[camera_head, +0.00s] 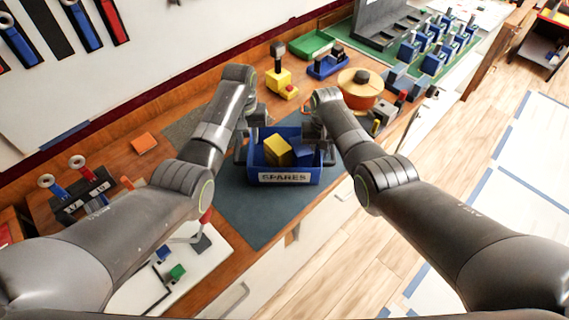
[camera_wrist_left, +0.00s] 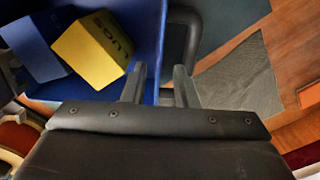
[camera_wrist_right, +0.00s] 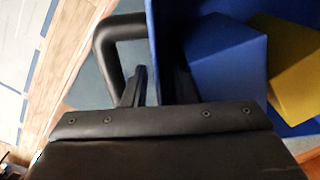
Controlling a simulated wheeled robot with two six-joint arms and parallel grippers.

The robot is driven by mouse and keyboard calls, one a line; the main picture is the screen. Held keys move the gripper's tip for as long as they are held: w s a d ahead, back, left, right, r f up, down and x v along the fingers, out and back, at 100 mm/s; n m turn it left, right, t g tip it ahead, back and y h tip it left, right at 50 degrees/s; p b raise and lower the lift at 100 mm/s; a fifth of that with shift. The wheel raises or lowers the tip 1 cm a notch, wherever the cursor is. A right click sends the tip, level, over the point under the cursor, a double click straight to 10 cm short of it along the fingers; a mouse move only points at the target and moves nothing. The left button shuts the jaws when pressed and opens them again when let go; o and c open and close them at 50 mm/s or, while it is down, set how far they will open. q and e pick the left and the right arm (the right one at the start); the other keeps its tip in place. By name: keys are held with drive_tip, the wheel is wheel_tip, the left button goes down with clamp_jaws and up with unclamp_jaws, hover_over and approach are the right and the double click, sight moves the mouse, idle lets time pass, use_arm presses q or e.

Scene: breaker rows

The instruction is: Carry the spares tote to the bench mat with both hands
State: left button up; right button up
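The blue spares tote (camera_head: 317,175), with a white SPARES label, stands on the dark bench mat (camera_head: 244,205). It holds a yellow box (camera_head: 277,150) and a blue box (camera_head: 302,154). My left gripper (camera_head: 243,150) is at the tote's left side. In the left wrist view its fingers (camera_wrist_left: 160,85) are apart, astride the side wall beside a black handle (camera_wrist_left: 188,30). My right gripper (camera_head: 317,140) is at the right side. In the right wrist view its fingers (camera_wrist_right: 157,88) are apart around the wall, beside the other handle (camera_wrist_right: 103,50). The wrists partly hide both handles.
An orange-topped spool (camera_head: 360,82), a yellow device (camera_head: 281,83) and a green tray (camera_head: 312,44) stand behind the tote. An orange block (camera_head: 144,142) lies to the left. Bare mat shows in front of the tote, near the bench's front edge.

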wheel_tip(320, 180, up, 12)
drive_tip(key=shift+r, duration=0.1)
idle(0.5)
idle(0.5)
